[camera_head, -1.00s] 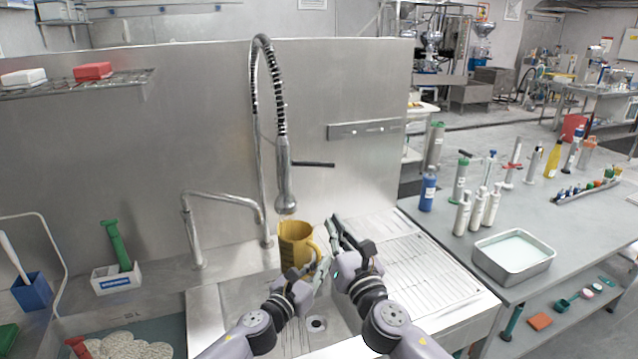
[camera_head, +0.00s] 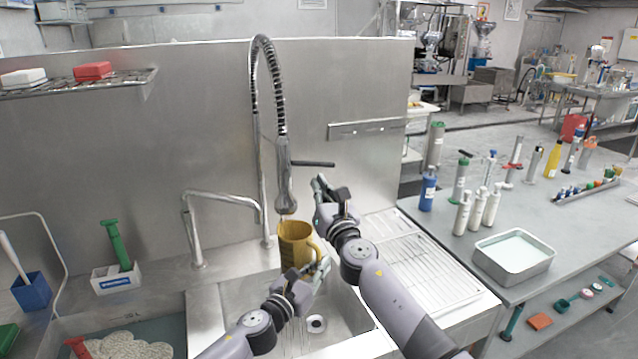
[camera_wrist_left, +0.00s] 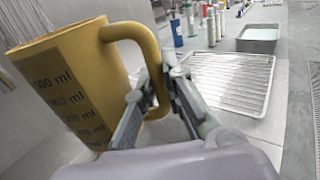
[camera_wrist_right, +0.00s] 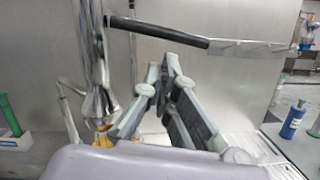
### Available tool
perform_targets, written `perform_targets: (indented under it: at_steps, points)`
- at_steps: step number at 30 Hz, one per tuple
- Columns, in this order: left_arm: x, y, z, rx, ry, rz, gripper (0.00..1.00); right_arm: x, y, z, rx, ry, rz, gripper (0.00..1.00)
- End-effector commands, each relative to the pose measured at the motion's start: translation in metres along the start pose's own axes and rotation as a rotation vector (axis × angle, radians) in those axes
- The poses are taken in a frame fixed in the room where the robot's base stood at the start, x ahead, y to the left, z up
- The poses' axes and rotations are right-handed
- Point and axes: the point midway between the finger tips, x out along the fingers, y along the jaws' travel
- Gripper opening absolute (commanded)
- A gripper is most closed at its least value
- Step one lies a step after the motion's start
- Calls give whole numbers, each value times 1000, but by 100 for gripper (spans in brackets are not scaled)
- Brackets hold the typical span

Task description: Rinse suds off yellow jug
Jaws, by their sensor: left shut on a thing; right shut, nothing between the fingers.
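The yellow jug (camera_head: 295,243) is held upright over the sink (camera_head: 235,297), below the spray head (camera_head: 286,192) of the tall spring faucet. My left gripper (camera_head: 318,268) is shut on the jug's handle, which also shows in the left wrist view (camera_wrist_left: 150,55) beside the jug's printed ml scale. No suds can be made out on the jug's visible side. My right gripper (camera_head: 320,186) is shut and empty, right of the spray head and just below the faucet's dark lever (camera_head: 312,164). In the right wrist view the lever (camera_wrist_right: 160,30) lies beyond my right fingertips (camera_wrist_right: 170,60).
A second bent spout (camera_head: 190,225) stands left of the spring faucet. A ribbed drainboard (camera_head: 425,265) lies right of the sink. A side table holds bottles and a metal tray (camera_head: 512,255). A green-handled brush (camera_head: 116,245) stands in a white holder at left.

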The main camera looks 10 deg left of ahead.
Motion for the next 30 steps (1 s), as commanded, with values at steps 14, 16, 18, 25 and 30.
perform_targets:
  at_steps: [14, 16, 18, 25, 30]
  points:
    - [0, 0, 0, 0, -1, 0, 0, 8, -1, 8, 0, 1, -2, 0]
    - [0, 0, 0, 0, -1, 0, 0, 9, -1, 10, -6, 0, 0, 0]
    - [0, 0, 0, 0, -1, 0, 0, 12, -2, 14, -29, 0, 4, 0]
    - [0, 0, 0, 0, -1, 0, 0, 14, -2, 17, -51, 0, 9, 0]
    - [0, 0, 0, 0, -1, 0, 0, 14, -2, 16, -51, 1, 9, 0]
